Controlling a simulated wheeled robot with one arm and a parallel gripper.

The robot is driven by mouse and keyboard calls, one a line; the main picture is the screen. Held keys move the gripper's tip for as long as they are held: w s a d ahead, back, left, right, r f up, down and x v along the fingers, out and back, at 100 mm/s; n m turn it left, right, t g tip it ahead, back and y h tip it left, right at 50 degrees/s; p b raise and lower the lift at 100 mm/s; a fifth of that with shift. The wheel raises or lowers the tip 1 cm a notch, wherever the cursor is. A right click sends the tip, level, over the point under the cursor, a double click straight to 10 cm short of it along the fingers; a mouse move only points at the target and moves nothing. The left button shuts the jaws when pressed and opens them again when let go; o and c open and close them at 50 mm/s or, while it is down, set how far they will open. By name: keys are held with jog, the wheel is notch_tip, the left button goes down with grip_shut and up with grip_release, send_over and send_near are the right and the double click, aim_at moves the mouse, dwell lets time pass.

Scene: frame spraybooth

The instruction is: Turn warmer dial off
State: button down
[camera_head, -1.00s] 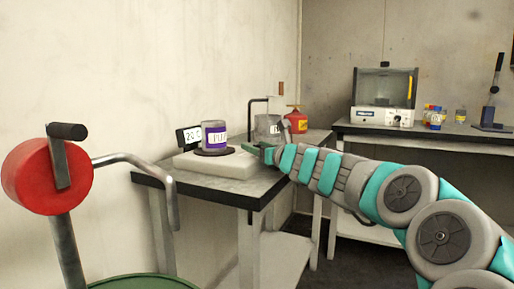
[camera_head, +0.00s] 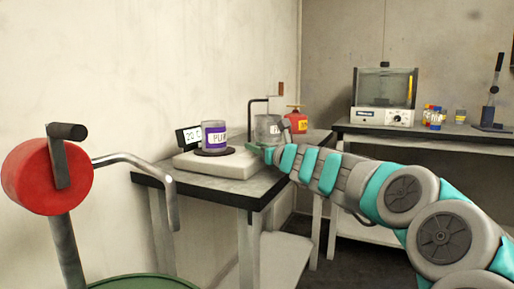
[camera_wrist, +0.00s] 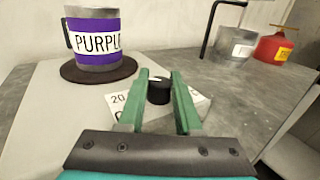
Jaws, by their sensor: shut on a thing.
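The warmer (camera_head: 215,168) is a pale slab on the near table, also at left in the wrist view (camera_wrist: 75,115). A purple-labelled pot (camera_head: 213,138) stands on its dark round plate (camera_wrist: 98,69). The small black warmer dial (camera_wrist: 159,92) has a white mark on top and sits over a white printed label (camera_wrist: 124,104). My gripper (camera_wrist: 159,76) has its green fingers on both sides of the dial and is shut on it. In the head view my gripper (camera_head: 257,152) is at the warmer's right end, and the dial is hidden there.
A grey can (camera_head: 267,130), a bent black rod (camera_wrist: 212,30) and a red can (camera_head: 297,120) stand farther back on the table. A red drum with a crank (camera_head: 45,177) is at left.

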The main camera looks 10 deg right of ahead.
jog(key=shift+d+r+y+p, duration=0.15)
jog(key=shift+y+p, duration=0.35)
jog(key=shift+p, duration=0.4)
jog(key=n+g+y+p, duration=0.1)
jog(key=p, duration=0.1)
jog(key=shift+r+p, duration=0.15)
jog(key=shift+p, duration=0.15)
jog(key=n+g+y+p, duration=0.1)
jog(key=n+y+p, duration=0.1)
jog(key=y+p, duration=0.1)
jog(key=shift+w+n+g, duration=0.1)
jog(key=shift+n+g, duration=0.2)
jog(key=shift+g, duration=0.1)
jog(key=n+g+y, duration=0.1)
jog(key=f+n+g+y, duration=0.1)
jog(key=n+g+y, duration=0.1)
jog(key=shift+g+p, duration=0.3)
jog(key=shift+p, duration=0.1)
jog(key=shift+r+n+g+y, duration=0.1)
jog(key=shift+n+g+y, duration=1.35)
jog(key=shift+g, duration=0.65)
jog(key=shift+r+n+g, duration=0.1)
jog(key=shift+n+g, duration=0.75)
jog(key=shift+g, duration=0.25)
jog(key=c, duration=0.6)
grip_release()
jog(key=shift+a, duration=0.2)
